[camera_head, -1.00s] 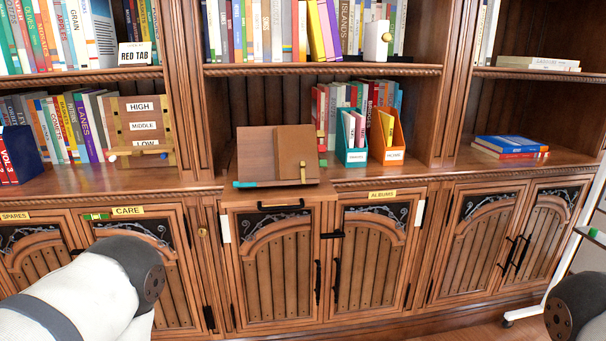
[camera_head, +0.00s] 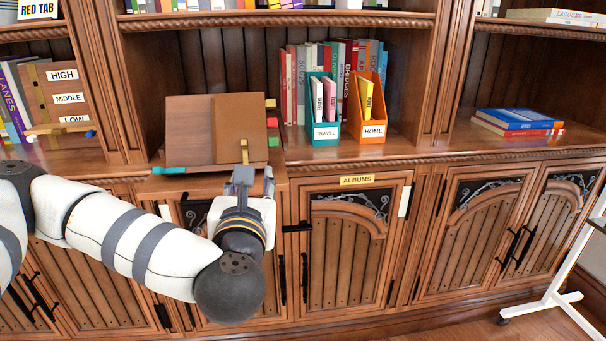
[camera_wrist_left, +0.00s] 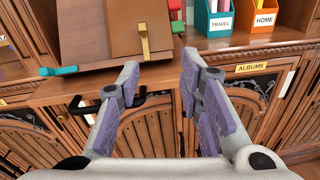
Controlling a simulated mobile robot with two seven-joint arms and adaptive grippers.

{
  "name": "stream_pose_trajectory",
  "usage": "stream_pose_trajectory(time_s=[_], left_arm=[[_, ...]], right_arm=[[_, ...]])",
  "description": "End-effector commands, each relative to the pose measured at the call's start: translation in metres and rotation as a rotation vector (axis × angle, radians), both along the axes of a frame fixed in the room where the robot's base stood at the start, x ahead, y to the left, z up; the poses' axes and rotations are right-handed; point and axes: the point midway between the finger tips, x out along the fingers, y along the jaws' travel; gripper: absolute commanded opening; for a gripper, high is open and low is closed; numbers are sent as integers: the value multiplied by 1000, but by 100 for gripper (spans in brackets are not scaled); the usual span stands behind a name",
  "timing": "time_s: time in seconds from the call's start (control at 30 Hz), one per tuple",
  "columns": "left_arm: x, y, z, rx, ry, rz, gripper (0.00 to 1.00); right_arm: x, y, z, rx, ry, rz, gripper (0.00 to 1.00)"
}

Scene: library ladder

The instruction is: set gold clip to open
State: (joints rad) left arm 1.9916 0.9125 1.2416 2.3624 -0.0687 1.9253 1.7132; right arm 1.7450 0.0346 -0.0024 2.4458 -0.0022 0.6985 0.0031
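The gold clip (camera_head: 244,151) is a small upright brass-coloured bar at the lower front of a brown book rest (camera_head: 190,135) with boards. In the left wrist view the gold clip (camera_wrist_left: 143,36) stands ahead of and slightly left of the space between my fingers. My left gripper (camera_head: 255,182) is open and empty, just in front of and below the clip, apart from it. Its two purple-padded fingers (camera_wrist_left: 160,75) are spread wide. My right gripper is in no view.
A teal pull (camera_head: 170,170) sits at the rest's lower left. Coloured tabs (camera_head: 271,121) line its right side. A teal TRAVEL box (camera_head: 325,132) and orange HOME box (camera_head: 374,130) stand to the right. Cabinet doors with a black handle (camera_wrist_left: 125,105) lie below the ledge.

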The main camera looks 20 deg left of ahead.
Motion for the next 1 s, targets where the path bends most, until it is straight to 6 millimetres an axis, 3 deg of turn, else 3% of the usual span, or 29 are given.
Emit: stream_pose_trajectory(time_s=[0.03,0.17,0.4,0.6,0.97,1.0], left_arm=[[-1,14,9,-47,-47,48,33],[7,30,19,-84,-92,88,33],[58,60,19,-80,-89,83,33],[90,79,19,-80,-87,79,33],[100,83,18,-79,-85,75,33],[100,83,18,-79,-85,75,27]], right_arm=[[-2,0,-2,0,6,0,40],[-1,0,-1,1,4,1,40],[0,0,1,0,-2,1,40],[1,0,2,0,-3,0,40],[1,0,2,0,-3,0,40],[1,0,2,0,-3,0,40]])
